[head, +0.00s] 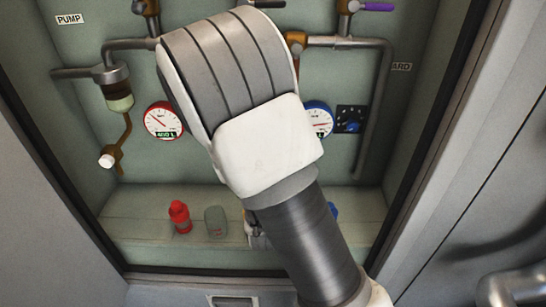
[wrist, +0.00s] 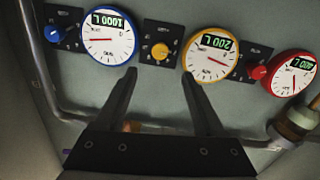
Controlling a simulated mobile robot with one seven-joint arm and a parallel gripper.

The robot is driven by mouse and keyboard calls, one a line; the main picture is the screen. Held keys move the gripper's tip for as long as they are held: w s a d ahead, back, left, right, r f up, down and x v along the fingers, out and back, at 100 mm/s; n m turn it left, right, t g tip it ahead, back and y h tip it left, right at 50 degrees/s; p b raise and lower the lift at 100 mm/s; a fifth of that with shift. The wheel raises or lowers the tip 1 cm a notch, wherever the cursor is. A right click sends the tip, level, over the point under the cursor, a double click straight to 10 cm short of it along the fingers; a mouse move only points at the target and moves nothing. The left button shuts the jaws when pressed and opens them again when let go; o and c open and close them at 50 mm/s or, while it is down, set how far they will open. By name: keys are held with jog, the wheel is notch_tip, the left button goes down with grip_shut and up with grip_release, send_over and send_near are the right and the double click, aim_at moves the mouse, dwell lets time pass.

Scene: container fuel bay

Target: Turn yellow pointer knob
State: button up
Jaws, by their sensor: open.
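The yellow pointer knob (wrist: 160,51) sits on a small black dial plate on the panel, in the upper middle of the wrist view. It stands between a blue-rimmed gauge (wrist: 108,38) reading 1000 L and a yellow-rimmed gauge (wrist: 211,53) reading 200 L. My gripper (wrist: 159,73) is open and empty. Its two fingers point toward the panel, with the knob just beyond the gap between the tips, apart from them. In the head view my arm hides the yellow knob and the fingers.
A blue knob (wrist: 55,34) and a red knob (wrist: 259,72) flank it, with a red-rimmed gauge (wrist: 292,74) beyond. Pipes run around the panel. A red bottle (head: 180,217) and a grey-green can (head: 215,221) stand on the ledge below. A valve with a white-tipped handle (head: 107,161) hangs left.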

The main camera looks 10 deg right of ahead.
jog(key=shift+p+v, duration=2.05)
jog(key=shift+p, duration=2.5)
